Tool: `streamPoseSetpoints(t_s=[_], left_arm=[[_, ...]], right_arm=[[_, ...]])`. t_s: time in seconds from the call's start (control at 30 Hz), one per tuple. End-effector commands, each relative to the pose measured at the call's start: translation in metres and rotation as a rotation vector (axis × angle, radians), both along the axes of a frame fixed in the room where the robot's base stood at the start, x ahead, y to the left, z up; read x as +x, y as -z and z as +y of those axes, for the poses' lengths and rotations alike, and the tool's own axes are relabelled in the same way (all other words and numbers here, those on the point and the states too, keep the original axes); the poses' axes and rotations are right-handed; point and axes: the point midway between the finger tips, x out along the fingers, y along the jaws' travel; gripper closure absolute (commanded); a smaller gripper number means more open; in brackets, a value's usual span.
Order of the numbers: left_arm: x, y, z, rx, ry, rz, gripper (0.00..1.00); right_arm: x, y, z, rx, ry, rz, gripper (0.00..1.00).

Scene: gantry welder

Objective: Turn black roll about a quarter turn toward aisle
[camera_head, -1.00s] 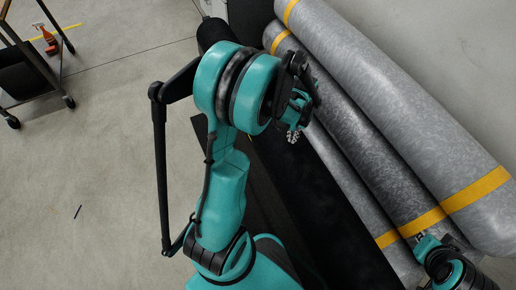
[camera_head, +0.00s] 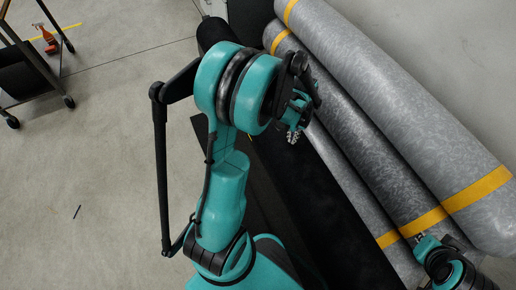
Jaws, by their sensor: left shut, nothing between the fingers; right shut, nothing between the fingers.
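The black roll (camera_head: 325,205) lies lengthwise from the upper middle to the lower right, beside the grey rolls. My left arm hides part of it. My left gripper (camera_head: 293,136) is shut and empty, over or against the roll's side towards the grey rolls; I cannot tell whether it touches. My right gripper (camera_head: 418,239) is shut and empty, at the lower right by the near end of the grey rolls. Much of it is hidden by its own wrist.
Several grey rolls (camera_head: 400,100) with yellow bands are stacked along the wall at the right. A dark cart (camera_head: 30,65) with a red spray bottle (camera_head: 45,36) stands at the upper left. The concrete floor at the left is mostly clear, with a small dark stick (camera_head: 77,212) on it.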

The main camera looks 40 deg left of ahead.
Motion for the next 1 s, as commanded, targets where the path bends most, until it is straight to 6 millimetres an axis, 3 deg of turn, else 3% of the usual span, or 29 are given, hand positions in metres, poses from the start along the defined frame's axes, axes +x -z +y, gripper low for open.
streamPoseSetpoints(t_s=[0.67,1.0], left_arm=[[-0.001,0.011,0.0,0.0,0.0,0.0,1.0],[-0.012,0.013,0.005,0.0,-0.001,0.003,1.0]], right_arm=[[0.0,0.01,0.0,0.0,0.0,0.0,1.0],[0.0,0.011,0.0,0.0,0.0,0.0,1.0]])
